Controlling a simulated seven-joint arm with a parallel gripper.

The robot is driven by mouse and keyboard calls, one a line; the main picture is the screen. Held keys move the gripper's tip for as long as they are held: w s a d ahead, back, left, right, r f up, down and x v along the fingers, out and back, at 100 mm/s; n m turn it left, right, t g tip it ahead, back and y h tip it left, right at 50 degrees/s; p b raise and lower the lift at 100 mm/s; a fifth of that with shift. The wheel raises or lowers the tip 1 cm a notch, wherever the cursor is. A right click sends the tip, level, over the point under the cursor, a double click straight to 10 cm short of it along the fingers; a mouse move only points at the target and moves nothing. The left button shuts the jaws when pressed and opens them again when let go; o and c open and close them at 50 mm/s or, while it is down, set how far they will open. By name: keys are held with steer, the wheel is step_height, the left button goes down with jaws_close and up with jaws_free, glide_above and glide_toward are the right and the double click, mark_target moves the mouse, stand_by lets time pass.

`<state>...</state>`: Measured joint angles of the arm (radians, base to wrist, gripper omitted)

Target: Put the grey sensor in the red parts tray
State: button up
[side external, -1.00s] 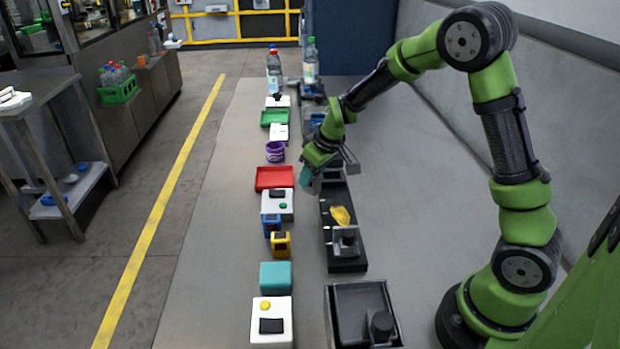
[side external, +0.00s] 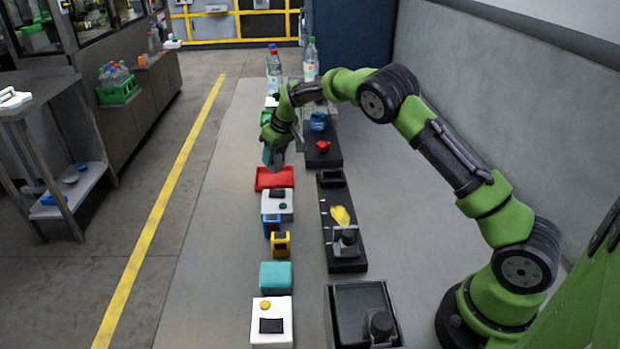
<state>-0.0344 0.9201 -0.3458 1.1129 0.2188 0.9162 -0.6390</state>
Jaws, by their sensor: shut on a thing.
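The red parts tray (side external: 264,182) lies in the row of things left of the black fixtures. My gripper (side external: 275,163) points down just above and behind the tray's far edge, apart from it. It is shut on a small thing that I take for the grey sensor. The fingers mostly hide this thing, and its outline is too small to make out clearly. The tray's floor looks empty where it shows.
A white box (side external: 283,213) stands close in front of the tray, then blue, yellow and teal (side external: 276,276) blocks. Black fixtures (side external: 343,252) stand to the right, one with a yellow piece (side external: 341,215). Bottles (side external: 310,62) stand at the far end.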

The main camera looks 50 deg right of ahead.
mark_target(274, 164)
steer(key=shift+w, duration=0.2)
steer(key=shift+f, duration=1.75)
steer(key=shift+f, duration=0.15)
steer(key=o, duration=1)
steer(key=shift+o, duration=0.2)
